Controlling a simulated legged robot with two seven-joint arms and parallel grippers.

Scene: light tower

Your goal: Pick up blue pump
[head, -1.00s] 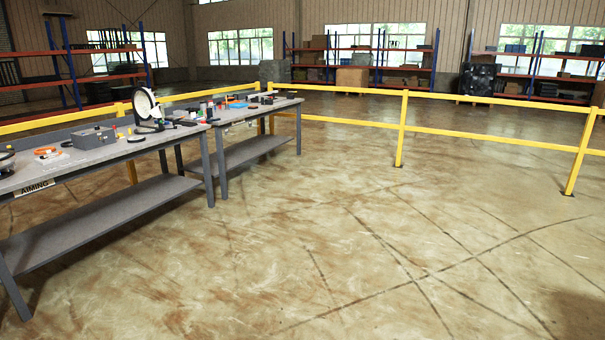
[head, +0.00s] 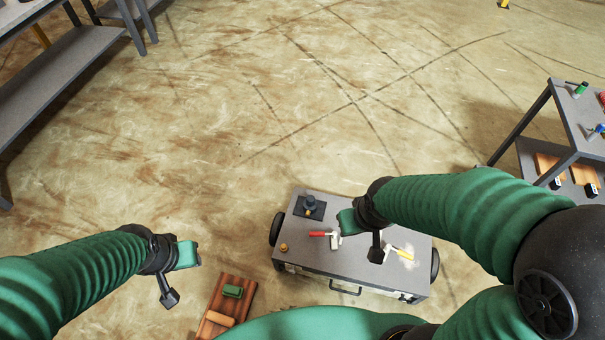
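No object here is clearly a blue pump. A small dark blue-grey object (head: 310,203) stands on a dark mat at the back left of a grey wheeled cart (head: 300,248); it is too small to name surely. A small blue item (head: 597,131) is partly in view on the side table at the right edge. My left gripper (head: 182,278) is open and empty over the floor, left of the cart. My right gripper (head: 364,238) is open above the middle of the cart, apart from the blue-grey object and to its right.
A red-handled tool (head: 322,234), a yellow-handled tool (head: 400,251) and a small brass-coloured part (head: 284,247) lie on the cart. A wooden board (head: 212,326) with a green block lies left of it. A grey workbench (head: 60,75) stands far left. Open floor lies beyond the cart.

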